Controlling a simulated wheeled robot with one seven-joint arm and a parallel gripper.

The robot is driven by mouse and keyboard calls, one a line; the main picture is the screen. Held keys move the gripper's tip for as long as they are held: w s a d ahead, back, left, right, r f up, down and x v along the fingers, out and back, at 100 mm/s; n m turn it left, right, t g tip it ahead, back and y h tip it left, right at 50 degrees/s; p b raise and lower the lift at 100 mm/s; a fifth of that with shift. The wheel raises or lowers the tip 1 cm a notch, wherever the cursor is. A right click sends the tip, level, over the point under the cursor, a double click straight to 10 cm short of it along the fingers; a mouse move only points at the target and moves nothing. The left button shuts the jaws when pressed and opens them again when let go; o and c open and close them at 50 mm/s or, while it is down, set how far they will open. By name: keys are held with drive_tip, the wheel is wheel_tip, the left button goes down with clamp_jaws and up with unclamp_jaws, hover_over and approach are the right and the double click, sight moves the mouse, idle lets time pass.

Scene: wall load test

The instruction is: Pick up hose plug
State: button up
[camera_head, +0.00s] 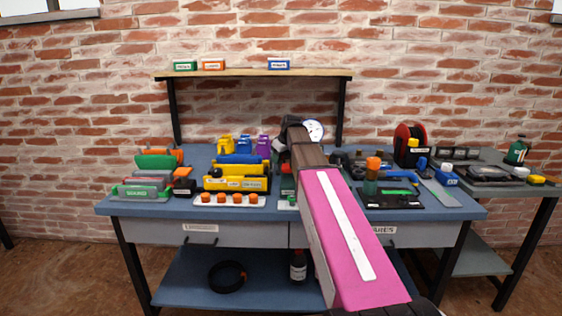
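I cannot pick out the hose plug for certain. Several small orange caps (237,199) sit in a row on a white tray at the front of the blue workbench (145,208), left of my arm. My pink arm reaches from the bottom right up over the middle of the bench. My gripper (291,128) is at the far end of the arm, near the back of the bench and beside a round white gauge (315,130). Its fingers are too small and too hidden by the arm to tell open from shut. My arm covers part of the bench middle.
A yellow bin (236,184), a green-fronted rack (142,192) and colored holders crowd the left. A black tray (392,199), a blue-handled tool (440,193) and a red reel (402,145) stand right. A shelf (255,72) spans the back. A black hose coil (227,276) lies below.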

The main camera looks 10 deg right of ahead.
drive_tip(key=shift+r, duration=0.1)
wheel_tip(320, 180, up, 10)
drive_tip(key=shift+f, duration=0.1)
idle(0.5)
drive_tip(key=s+a+r, duration=0.1)
drive_tip(key=s+a, duration=0.1)
drive_tip(key=a, duration=0.2)
drive_tip(key=s+a+r, duration=0.1)
drive_tip(key=s+a, duration=0.1)
drive_tip(key=a, duration=0.1)
drive_tip(key=s+a+r, duration=0.2)
drive_tip(key=a, duration=0.2)
drive_tip(key=shift+s+a, duration=0.1)
drive_tip(key=shift+a, duration=0.25)
drive_tip(key=shift+f, duration=0.7)
drive_tip(key=shift+f, duration=1.25)
